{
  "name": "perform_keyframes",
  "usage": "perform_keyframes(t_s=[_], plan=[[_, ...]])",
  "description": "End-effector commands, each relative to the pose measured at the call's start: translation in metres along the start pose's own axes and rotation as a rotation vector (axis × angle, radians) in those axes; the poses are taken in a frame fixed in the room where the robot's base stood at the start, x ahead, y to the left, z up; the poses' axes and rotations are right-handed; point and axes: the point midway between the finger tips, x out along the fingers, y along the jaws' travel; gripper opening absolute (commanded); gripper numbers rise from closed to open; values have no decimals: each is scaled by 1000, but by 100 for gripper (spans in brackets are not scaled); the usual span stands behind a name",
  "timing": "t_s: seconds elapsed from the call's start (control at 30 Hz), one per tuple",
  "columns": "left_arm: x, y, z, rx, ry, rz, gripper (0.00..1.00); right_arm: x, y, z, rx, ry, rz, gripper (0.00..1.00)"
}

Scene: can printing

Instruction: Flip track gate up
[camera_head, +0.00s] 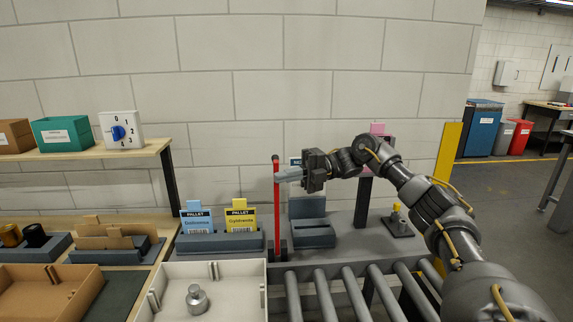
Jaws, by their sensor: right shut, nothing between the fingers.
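The red bar (277,215), which looks like the track gate, stands upright at the left end of the roller track (345,290). My right gripper (284,174) comes in from the right, and its fingers point left at the upper part of the bar. The fingers are shut with nothing between them. The fingertips overlap or lie right beside the bar in the picture; I cannot tell whether they touch it. My left gripper is out of view.
Blue (197,219) and yellow (241,218) pallet cards stand in a grey holder left of the bar. A white tray (240,275) with a metal weight (197,299) lies in front. A white dial box (121,130) sits on the left shelf. A yellow post (446,155) stands right.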

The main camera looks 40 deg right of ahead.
Motion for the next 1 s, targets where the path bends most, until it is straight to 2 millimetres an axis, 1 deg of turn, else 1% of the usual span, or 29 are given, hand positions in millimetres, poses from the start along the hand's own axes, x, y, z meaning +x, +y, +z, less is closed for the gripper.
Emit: perform_keyframes(t_s=[0.03,0.13,0.17,0.27,0.5,0.53,0.6,0.7,0.83,1.0], plan=[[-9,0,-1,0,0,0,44,-1,13,0,-3,0,0,0],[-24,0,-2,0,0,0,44,-2,34,1,-3,-1,1,0],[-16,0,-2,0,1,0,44,1,29,-3,-2,3,0,0],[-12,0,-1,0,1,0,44,5,40,-14,-3,4,1,0],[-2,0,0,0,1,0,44,18,86,-47,-6,2,-1,0],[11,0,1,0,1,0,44,21,82,-54,-6,4,-2,0],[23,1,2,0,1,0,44,26,89,-68,-9,2,-1,0],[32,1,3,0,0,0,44,34,102,-86,-9,1,0,0],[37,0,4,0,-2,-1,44,41,115,-105,-6,1,-1,0],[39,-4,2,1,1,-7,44,47,126,-119,-3,0,0,0]])
